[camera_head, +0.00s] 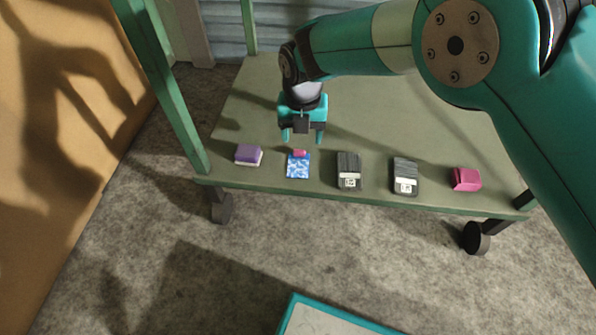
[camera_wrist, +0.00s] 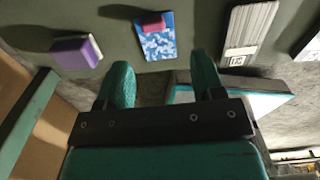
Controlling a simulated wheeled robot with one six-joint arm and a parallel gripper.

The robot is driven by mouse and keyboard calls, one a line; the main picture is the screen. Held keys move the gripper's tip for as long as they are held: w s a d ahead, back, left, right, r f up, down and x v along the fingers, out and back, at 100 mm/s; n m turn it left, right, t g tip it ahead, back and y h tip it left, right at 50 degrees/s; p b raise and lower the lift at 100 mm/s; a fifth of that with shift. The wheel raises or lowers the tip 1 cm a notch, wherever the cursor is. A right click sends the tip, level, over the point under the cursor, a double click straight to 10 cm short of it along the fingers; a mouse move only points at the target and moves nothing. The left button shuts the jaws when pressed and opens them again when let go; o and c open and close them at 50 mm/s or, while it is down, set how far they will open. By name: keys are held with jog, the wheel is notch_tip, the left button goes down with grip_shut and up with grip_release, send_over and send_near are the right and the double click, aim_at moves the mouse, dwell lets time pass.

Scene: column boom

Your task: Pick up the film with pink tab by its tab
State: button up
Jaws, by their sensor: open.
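The film (camera_head: 298,169) is a small blue and white patterned sheet lying flat near the front edge of the green table (camera_head: 390,115). Its pink tab (camera_head: 300,153) sits at the film's far end. In the wrist view the film (camera_wrist: 155,43) is beyond the fingertips, with the pink tab (camera_wrist: 153,23) on its upper part. My gripper (camera_head: 302,137) is open and empty, above the table and just behind the tab in the head view. It also shows in the wrist view (camera_wrist: 163,78), its two fingers apart and not touching the film.
A purple and white block (camera_head: 248,155) lies left of the film. Two dark grey ribbed items with white labels, the nearer (camera_head: 349,170) and the farther (camera_head: 405,176), lie to the right, then a magenta block (camera_head: 466,179). A green post (camera_head: 165,85) rises at the table's left.

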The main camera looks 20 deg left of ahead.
aim_at(299, 152)
jog(key=shift+w+a+f+b, duration=0.1)
jog(key=shift+a+f+b, duration=0.05)
jog(key=shift+f+b, duration=0.85)
jog(key=shift+w+a+f+b, duration=0.15)
jog(key=shift+f+b, duration=0.55)
jog(key=shift+f, duration=0.6)
jog(key=shift+s+a+f+b, duration=0.1)
jog(key=shift+a+f+b, duration=0.05)
jog(key=shift+f+b, duration=0.85)
jog(key=shift+f, duration=0.1)
jog(key=c, duration=1)
